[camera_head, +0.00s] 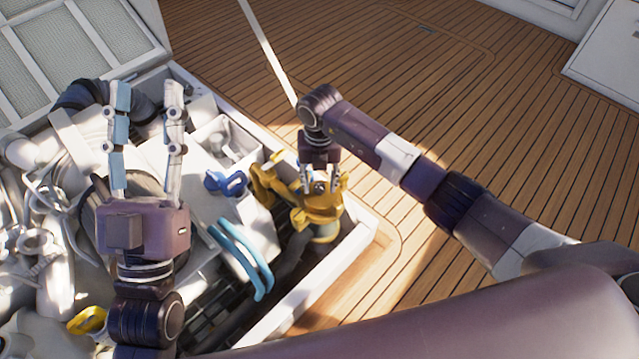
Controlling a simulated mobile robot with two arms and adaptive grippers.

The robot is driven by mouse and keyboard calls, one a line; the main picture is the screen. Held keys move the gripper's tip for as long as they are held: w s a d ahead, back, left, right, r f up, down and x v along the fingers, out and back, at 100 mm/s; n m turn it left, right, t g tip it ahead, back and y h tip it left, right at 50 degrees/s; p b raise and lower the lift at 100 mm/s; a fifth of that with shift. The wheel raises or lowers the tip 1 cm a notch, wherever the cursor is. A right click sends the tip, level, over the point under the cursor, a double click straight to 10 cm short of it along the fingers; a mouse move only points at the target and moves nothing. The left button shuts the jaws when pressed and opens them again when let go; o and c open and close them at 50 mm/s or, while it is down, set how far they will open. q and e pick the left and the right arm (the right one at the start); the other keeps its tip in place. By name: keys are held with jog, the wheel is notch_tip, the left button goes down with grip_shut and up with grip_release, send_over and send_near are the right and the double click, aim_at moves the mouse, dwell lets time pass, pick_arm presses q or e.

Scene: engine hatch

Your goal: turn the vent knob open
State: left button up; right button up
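A yellow valve-like fitting (318,217) with a side arm stands in the right part of the open engine hatch. A blue knob or handle (232,186) lies to its left on a pale housing. I cannot tell for sure which is the vent knob. My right gripper (320,188) points down at the top of the yellow fitting. Its fingers look spread, one on each side of the top; contact is hidden. My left gripper (147,90) is open and empty, with its fingers pointing away over the white engine parts.
The hatch rim (335,272) runs along the right side of the opening. The raised hatch lid (75,35) is at the upper left. The wooden deck (440,70) beyond is clear.

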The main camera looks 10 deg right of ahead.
jog(key=shift+c, duration=0.5)
grip_shut()
